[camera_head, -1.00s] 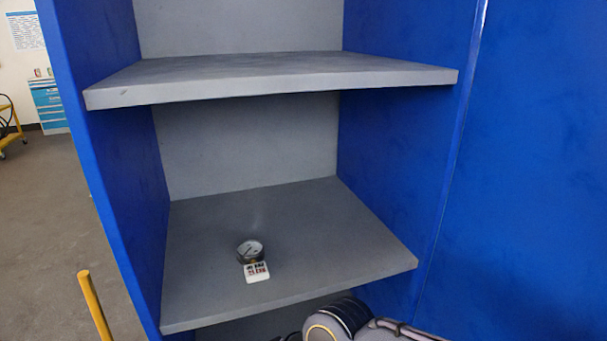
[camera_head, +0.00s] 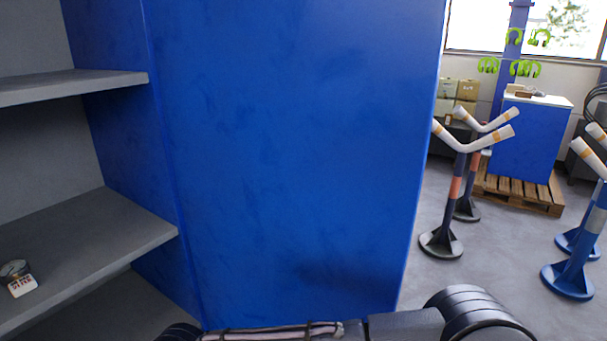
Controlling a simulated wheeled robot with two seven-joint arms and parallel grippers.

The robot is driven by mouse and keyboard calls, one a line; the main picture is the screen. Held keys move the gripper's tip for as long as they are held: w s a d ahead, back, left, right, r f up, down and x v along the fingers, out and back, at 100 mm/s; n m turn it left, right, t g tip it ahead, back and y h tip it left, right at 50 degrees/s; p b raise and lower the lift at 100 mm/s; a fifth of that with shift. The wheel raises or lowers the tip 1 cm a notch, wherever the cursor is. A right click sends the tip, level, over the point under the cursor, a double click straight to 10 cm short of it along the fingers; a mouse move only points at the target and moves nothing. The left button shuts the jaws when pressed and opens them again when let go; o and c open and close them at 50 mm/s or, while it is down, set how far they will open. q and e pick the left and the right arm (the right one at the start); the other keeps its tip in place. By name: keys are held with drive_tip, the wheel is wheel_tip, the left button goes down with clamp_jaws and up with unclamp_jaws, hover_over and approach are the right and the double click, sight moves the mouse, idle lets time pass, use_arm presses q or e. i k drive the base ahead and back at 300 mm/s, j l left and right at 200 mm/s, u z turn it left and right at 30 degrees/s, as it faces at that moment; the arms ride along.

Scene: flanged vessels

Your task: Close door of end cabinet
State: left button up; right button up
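The end cabinet is blue with grey shelves (camera_head: 90,243), and its open interior fills the left of the view. Its blue door (camera_head: 290,150) stands open, swung out to the right of the shelves. A round gauge (camera_head: 14,269) with a small white label block (camera_head: 23,286) sits on the lower shelf at the far left. Part of one of my arms crosses the bottom edge in front of the door's lower part. I cannot tell whether it touches the door. Neither gripper's fingers show.
Right of the door are Y-shaped pipe stands (camera_head: 455,190) and blue-based stands (camera_head: 575,265) on the grey floor. Behind them a blue cabinet (camera_head: 525,140) stands on a wooden pallet (camera_head: 520,192), with boxes (camera_head: 460,95) nearby.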

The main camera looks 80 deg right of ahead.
sight(298, 131)
drive_tip(key=k+l+z, duration=0.15)
drive_tip(key=k+l, duration=0.2)
drive_tip(key=k, duration=0.2)
drive_tip(key=k+l+z, duration=0.1)
drive_tip(key=k+l, duration=0.25)
drive_tip(key=k, duration=0.2)
drive_tip(key=k+l, duration=0.15)
drive_tip(key=l, duration=0.45)
drive_tip(key=k+l+z, duration=0.15)
drive_tip(key=l, duration=1.05)
drive_tip(key=k+z, duration=0.05)
